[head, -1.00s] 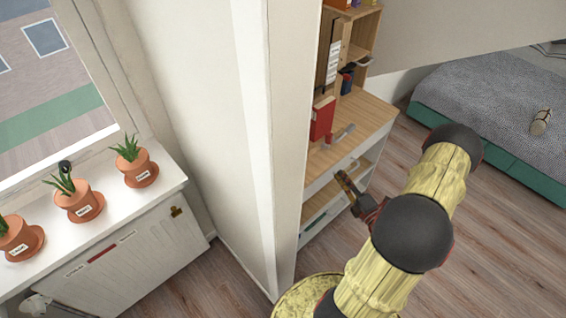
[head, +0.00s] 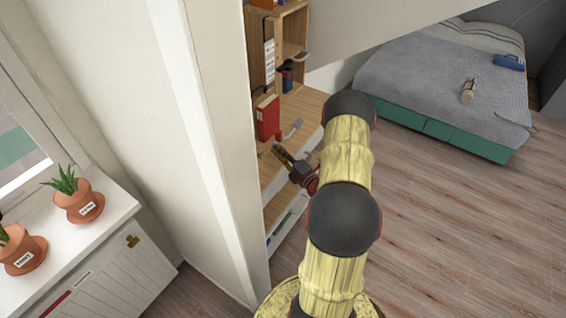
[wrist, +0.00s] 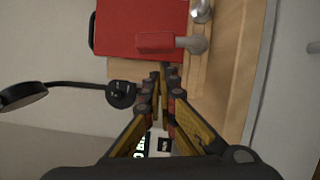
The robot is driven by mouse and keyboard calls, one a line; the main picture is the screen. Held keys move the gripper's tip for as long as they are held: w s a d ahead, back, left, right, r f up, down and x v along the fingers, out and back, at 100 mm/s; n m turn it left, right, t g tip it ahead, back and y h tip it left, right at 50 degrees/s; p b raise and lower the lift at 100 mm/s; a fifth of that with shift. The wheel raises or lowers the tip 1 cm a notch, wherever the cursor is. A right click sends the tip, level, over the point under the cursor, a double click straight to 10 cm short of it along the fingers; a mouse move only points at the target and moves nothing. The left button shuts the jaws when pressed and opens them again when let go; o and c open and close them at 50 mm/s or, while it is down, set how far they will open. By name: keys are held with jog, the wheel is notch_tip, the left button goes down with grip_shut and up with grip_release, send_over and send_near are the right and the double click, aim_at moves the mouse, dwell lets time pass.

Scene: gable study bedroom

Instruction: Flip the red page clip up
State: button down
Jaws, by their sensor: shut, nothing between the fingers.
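A red upright book-like panel (head: 267,118) stands on the wooden desk in the head view. It fills the top of the wrist view (wrist: 140,20). In front of it, a small red lever, which looks like the page clip (wrist: 156,42), sticks out sideways from a grey round pivot (wrist: 191,45). The clip cannot be made out clearly in the head view. My gripper (wrist: 162,72) is shut and empty, its tips just below the clip in the wrist picture; contact cannot be told. In the head view my gripper (head: 277,149) is at the desk's front edge, near the red panel.
A grey curved handle (head: 293,128) is beside the red panel. A black lamp-like object (wrist: 60,88) is left in the wrist view. A wall edge (head: 225,160) stands left of my arm. A bed (head: 430,85) is at the back right, with open floor (head: 450,220) before it.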

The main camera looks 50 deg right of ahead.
aim_at(278, 138)
jog(key=shift+w+d+r+b, duration=0.1)
jog(key=shift+w+d+b, duration=0.3)
jog(key=shift+d, duration=0.45)
jog(key=shift+w, duration=0.15)
